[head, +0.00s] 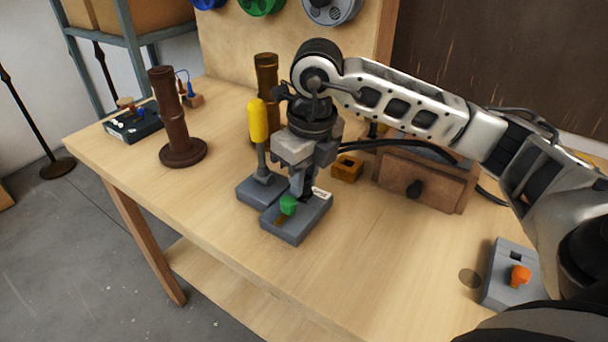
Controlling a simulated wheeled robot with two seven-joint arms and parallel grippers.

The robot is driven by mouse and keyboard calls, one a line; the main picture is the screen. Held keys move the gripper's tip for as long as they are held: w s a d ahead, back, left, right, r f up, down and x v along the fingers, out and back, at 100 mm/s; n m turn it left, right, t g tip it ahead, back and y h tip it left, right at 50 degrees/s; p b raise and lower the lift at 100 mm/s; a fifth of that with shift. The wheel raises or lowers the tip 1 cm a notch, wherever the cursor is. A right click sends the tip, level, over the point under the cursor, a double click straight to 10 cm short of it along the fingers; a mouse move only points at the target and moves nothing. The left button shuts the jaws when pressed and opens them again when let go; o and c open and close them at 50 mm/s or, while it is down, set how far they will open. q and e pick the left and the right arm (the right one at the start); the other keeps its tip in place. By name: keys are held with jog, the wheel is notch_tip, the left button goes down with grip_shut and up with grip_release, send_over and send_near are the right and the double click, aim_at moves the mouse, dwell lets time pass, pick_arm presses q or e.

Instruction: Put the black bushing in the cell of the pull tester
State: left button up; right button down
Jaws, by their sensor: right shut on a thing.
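My right gripper (302,188) points down over a low grey block (296,228). Its jaws are shut on a small dark thing that looks like the black bushing, mostly hidden by the fingers. A green piece (288,205) stands on the block just in front of the fingertips. A grey base (250,191) with a yellow-handled lever (258,122) adjoins the block on the left; together they look like the pull tester. The cell is hidden by the gripper, and I cannot tell whether the held thing touches it. My left gripper is not in view.
A brown turned post (170,115) stands at left, with a black wired box (133,125) beyond it. A wooden drawer box (428,180) and small brass-coloured block (347,169) stand to the right. A grey box with an orange knob (520,275) is at front right. The front middle table is clear.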

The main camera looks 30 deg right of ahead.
dwell(1.1)
jog(key=shift+f+b, duration=0.55)
jog(key=shift+b, duration=0.05)
dwell(0.4)
jog(key=c, duration=1.2)
grip_release()
jog(key=shift+c, duration=0.2)
jog(key=shift+a, duration=0.1)
